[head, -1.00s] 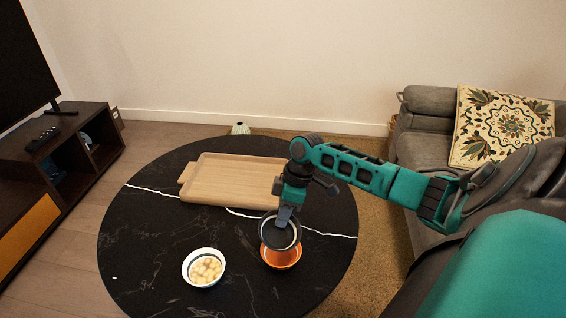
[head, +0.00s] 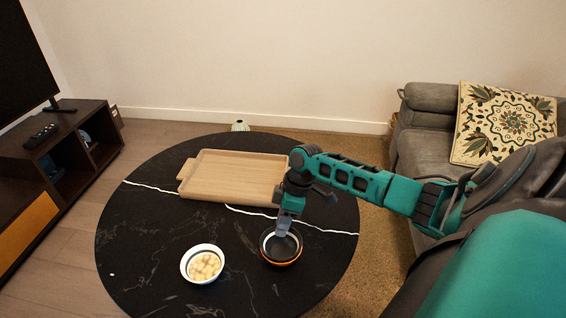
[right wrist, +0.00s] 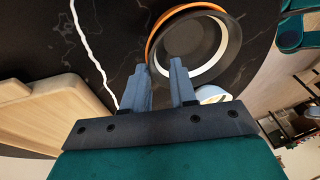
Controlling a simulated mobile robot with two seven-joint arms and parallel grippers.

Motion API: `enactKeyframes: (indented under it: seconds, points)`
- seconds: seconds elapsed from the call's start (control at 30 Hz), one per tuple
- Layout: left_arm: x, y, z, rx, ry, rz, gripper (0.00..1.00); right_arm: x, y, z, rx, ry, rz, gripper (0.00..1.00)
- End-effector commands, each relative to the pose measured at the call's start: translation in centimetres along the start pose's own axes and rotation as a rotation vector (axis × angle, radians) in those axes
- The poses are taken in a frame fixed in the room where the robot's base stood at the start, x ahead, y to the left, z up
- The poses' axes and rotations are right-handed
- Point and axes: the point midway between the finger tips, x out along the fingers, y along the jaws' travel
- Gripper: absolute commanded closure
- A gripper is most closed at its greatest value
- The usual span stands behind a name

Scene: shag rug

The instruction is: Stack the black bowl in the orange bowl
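The black bowl (head: 281,247) sits inside the orange bowl (head: 285,263) on the dark round table, and only a thin edge of orange shows around it. In the right wrist view the black bowl (right wrist: 190,45) also lies within the orange bowl's rim (right wrist: 165,17). My right gripper (head: 281,232) is at the black bowl's far edge. In the right wrist view its two fingers (right wrist: 161,68) stand apart at the rim, with a visible gap between them. My left gripper is not in view.
A white bowl of pale round pieces (head: 203,264) stands left of the stacked bowls on the black table (head: 150,240). A wooden tray (head: 232,177) lies behind. A grey couch (head: 430,125) is at the right, a TV cabinet (head: 60,160) at the left.

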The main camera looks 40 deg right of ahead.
Motion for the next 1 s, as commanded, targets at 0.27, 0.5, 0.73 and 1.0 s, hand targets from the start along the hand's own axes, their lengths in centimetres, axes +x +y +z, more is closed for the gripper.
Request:
enactKeyframes:
  seconds: [0.27, 0.5, 0.73, 1.0]
  points:
    - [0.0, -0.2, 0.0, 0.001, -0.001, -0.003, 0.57, 0.0, 0.0, 0.0, 0.000, 0.000, 0.001, 0.66]
    - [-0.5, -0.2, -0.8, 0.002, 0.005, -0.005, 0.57, -2.4, -0.1, -0.3, 0.000, 0.000, 0.004, 0.66]
    - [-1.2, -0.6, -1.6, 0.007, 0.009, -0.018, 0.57, -7.7, -0.2, -0.3, -0.001, -0.001, 0.003, 0.66]
    - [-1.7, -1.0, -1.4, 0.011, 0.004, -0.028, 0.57, -11.9, -0.2, -0.2, 0.001, -0.001, 0.001, 0.66]
